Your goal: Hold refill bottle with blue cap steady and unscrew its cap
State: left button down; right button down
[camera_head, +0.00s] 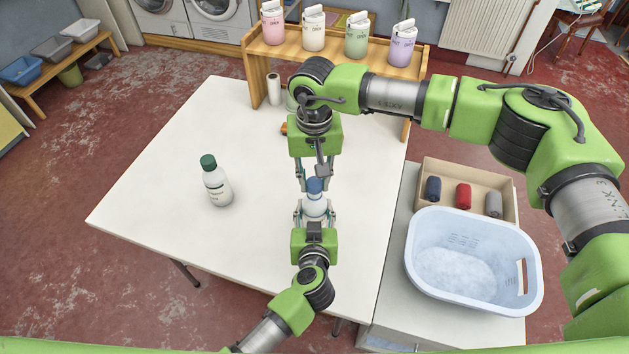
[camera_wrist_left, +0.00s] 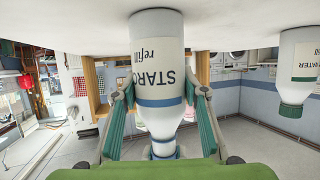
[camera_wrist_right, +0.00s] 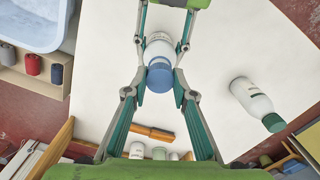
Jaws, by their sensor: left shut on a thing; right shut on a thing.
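The white refill bottle (camera_head: 314,208) stands upright near the table's front right, its blue cap (camera_head: 314,185) on top. My left gripper (camera_head: 314,213) comes from the front and is shut on the bottle's body; the left wrist view shows the bottle (camera_wrist_left: 158,60) upside down with "STARCH refill" lettering between the fingers. My right gripper (camera_head: 315,184) comes from behind and is shut on the blue cap, which also shows in the right wrist view (camera_wrist_right: 160,76). I cannot tell whether the cap has turned.
A green-capped bottle (camera_head: 217,182) stands to the left on the white table (camera_head: 150,190). Behind are a wooden rack (camera_head: 270,55) with several pastel bottles, a white roll (camera_head: 274,90) and an orange-brown item (camera_wrist_right: 153,132). A blue basket (camera_head: 470,290) and a box (camera_head: 500,177) of rolled cloths stand right.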

aim_at(315, 182)
jog(key=shift+r, duration=0.35)
jog(key=shift+r, duration=2)
pick_arm(q)
jog(key=c, duration=1.2)
grip_release()
jog(key=shift+o, duration=0.2)
